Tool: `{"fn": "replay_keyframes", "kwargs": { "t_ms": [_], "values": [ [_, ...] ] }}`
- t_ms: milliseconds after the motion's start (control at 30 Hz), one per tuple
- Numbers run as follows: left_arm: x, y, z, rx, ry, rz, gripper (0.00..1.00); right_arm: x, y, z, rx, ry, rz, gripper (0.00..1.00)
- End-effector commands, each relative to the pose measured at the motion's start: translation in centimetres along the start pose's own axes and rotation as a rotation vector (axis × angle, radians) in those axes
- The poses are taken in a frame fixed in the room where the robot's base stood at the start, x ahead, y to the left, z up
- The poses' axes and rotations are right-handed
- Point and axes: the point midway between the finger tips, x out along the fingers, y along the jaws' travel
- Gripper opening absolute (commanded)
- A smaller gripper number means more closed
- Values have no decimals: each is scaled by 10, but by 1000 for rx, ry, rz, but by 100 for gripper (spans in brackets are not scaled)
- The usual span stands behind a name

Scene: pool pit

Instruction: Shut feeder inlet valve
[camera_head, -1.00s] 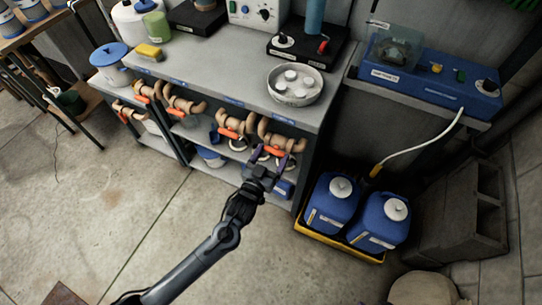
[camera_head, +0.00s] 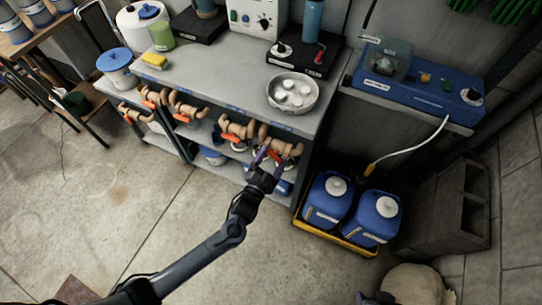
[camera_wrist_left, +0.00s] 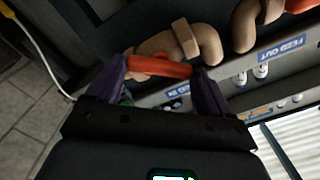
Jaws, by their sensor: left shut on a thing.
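A row of tan pipe valves with orange lever handles runs along the front of the bench. The rightmost valve (camera_head: 282,145) is the one at my left gripper (camera_head: 268,157). In the left wrist view its orange handle (camera_wrist_left: 160,67) lies crosswise between the two purple fingers of my left gripper (camera_wrist_left: 162,88), which is shut on it. A blue label (camera_wrist_left: 172,90) beside this handle seems to read FEED IN. Another label, FEED OUT (camera_wrist_left: 285,50), sits by the neighbouring valve (camera_head: 236,130). My right gripper is not in view.
Blue jugs (camera_head: 328,198) stand in a yellow tray (camera_head: 335,238) on the floor right of the bench. A metal bowl (camera_head: 292,93) sits on the bench top (camera_head: 225,85). Cinder blocks (camera_head: 450,205) stand at the right. The floor in front of the bench is clear.

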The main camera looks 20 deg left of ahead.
Motion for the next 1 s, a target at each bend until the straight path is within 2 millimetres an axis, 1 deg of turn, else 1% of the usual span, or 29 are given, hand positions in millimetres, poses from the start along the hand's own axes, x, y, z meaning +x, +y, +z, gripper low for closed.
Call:
{"fn": "replay_keyframes", "kwargs": {
  "t_ms": [33,400,700,1000],
  "values": [
    [0,-2,-3,46,0,1,50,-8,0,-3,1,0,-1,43],
    [0,0,-2,397,0,1,50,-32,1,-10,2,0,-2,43],
    [0,1,-1,657,1,0,50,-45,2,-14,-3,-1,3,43],
    [0,2,0,826,1,-1,50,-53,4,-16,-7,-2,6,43]
  ]
}}
